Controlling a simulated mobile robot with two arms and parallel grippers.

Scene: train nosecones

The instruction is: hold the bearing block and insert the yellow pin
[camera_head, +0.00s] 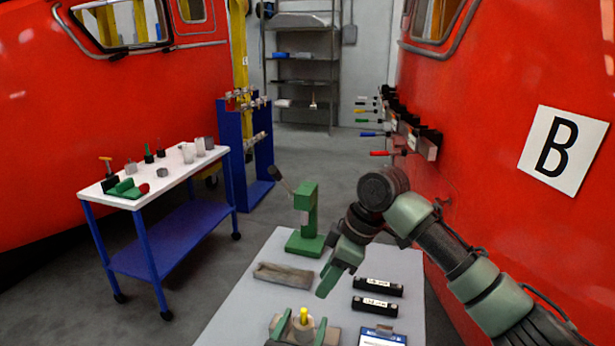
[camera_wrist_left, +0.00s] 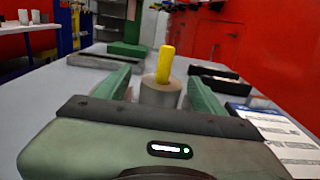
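The yellow pin (camera_head: 303,315) stands upright in the top of the grey round part of the bearing block (camera_head: 303,333) at the table's front edge. In the left wrist view the pin (camera_wrist_left: 166,63) rises from the grey cylinder (camera_wrist_left: 160,92), leaning slightly; how deep it sits is hidden. My left gripper (camera_head: 302,326) has its green fingers on either side of the cylinder, with narrow gaps showing in the wrist view (camera_wrist_left: 160,100). My right gripper (camera_head: 323,292) hangs above the table, behind and right of the pin, apart from it. Its finger gap is not visible.
A green press (camera_head: 307,217) stands at the back of the grey table (camera_head: 240,305). A grey tray (camera_head: 284,275), two black labelled blocks (camera_head: 378,287) and a tablet (camera_head: 382,337) lie on it. A blue-legged cart (camera_head: 160,180) stands left. A red train wall (camera_head: 480,110) bounds the right.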

